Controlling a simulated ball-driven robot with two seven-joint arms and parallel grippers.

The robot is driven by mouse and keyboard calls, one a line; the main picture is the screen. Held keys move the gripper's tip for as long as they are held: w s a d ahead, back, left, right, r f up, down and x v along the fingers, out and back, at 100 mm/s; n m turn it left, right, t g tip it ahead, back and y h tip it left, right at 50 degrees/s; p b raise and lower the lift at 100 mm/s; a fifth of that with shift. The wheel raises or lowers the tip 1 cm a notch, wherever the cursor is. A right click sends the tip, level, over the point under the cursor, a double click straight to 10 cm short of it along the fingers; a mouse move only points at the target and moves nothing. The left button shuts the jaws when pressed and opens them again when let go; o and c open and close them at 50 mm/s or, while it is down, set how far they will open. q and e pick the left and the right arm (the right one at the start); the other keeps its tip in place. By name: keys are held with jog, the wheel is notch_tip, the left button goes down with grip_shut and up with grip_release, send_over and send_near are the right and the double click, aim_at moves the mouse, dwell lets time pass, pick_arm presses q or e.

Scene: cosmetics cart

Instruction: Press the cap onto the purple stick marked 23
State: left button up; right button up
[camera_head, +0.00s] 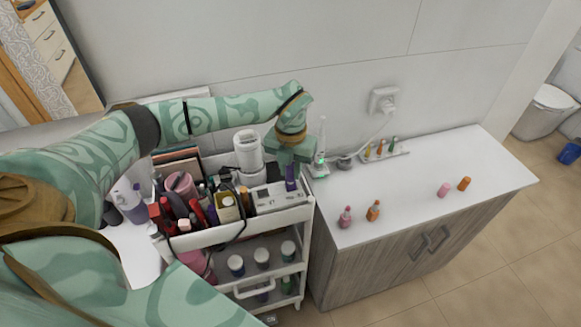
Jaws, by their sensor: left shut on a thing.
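A small purple stick (291,183) stands upright at the right end of the white box on the cart's top tier. My left gripper (291,165) points down directly above it, shut around the upper end of the purple piece, where the cap is. The fingers hide the top of the cap. The seam between cap and stick is too small to make out, so I cannot tell how far the cap sits on. The number 23 cannot be read. My right gripper is not in view.
The white cart (305,214) is crowded with cosmetics left of the gripper. A white cylinder (248,150) stands close behind.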

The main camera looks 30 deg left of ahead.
pick_arm(q)
jog(key=shift+f, duration=0.6)
dwell(0.3)
jog(key=o, duration=1.5)
jog(key=shift+r+p, duration=3.35)
jog(key=shift+r, duration=0.75)
jog(key=shift+f, duration=0.1)
grip_shut()
